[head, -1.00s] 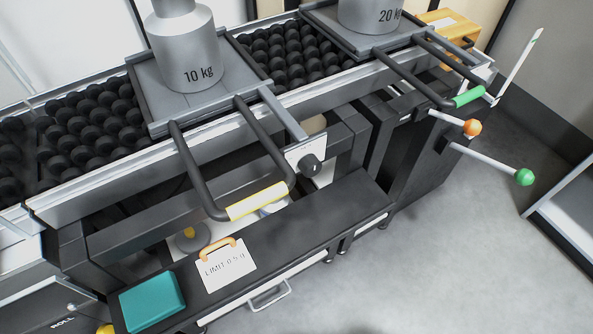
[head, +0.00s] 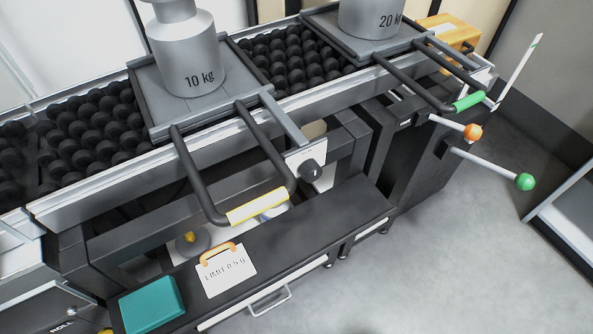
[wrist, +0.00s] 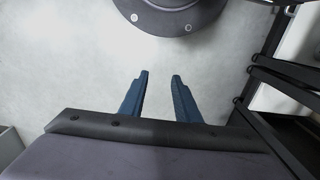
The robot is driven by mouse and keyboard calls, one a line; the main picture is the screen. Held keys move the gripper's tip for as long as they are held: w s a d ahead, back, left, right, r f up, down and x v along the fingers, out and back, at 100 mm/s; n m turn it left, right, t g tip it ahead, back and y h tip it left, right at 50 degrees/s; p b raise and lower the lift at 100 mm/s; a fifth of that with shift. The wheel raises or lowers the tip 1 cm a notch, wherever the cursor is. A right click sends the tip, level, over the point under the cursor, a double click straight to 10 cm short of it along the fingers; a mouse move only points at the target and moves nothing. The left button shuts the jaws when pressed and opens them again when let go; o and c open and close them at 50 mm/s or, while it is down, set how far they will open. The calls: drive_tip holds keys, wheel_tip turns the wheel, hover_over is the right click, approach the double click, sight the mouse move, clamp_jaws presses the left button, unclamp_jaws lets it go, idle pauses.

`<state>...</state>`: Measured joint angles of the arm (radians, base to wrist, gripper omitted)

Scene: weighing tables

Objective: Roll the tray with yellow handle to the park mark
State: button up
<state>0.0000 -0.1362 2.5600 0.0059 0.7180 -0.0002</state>
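The tray with the yellow handle (head: 143,92) sits on the black ball rollers and bears a grey 10 kg weight (head: 187,55). Its yellow handle grip (head: 258,206) hangs out over the front edge of the roller table, on two dark bars. My gripper does not show in the head view. In the wrist view my gripper (wrist: 159,75) has two blue fingers apart, with only grey floor between them. No park mark can be made out in these frames.
A second tray with a green handle (head: 468,102) bears a 20 kg weight (head: 371,18) to the right. Levers with an orange knob (head: 473,132) and a green knob (head: 525,182) stick out at right. A teal box (head: 151,304) and a limit card (head: 226,270) lie on the front shelf.

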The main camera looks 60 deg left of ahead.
drive_tip(key=s+a+r+n+g+y+p, duration=0.35)
drive_tip(key=a+r+p, duration=0.2)
drive_tip(key=a, duration=0.55)
drive_tip(key=n+g+y+p, duration=0.3)
drive_tip(key=n+g+p, duration=0.55)
drive_tip(key=g, duration=0.45)
approach(259, 202)
drive_tip(key=s, duration=0.1)
drive_tip(key=s+a, duration=0.1)
drive_tip(key=shift+s+m+t, duration=0.25)
drive_tip(key=shift+s+m, duration=0.05)
drive_tip(key=shift+s, duration=0.05)
drive_tip(key=shift+f+b+x, duration=0.1)
drive_tip(key=shift+b+x, duration=0.15)
drive_tip(key=shift+x, duration=1.6)
drive_tip(key=shift+f+b+x, duration=0.15)
drive_tip(key=shift+b+x, duration=0.1)
drive_tip(key=shift+x, duration=1.55)
clamp_jaws()
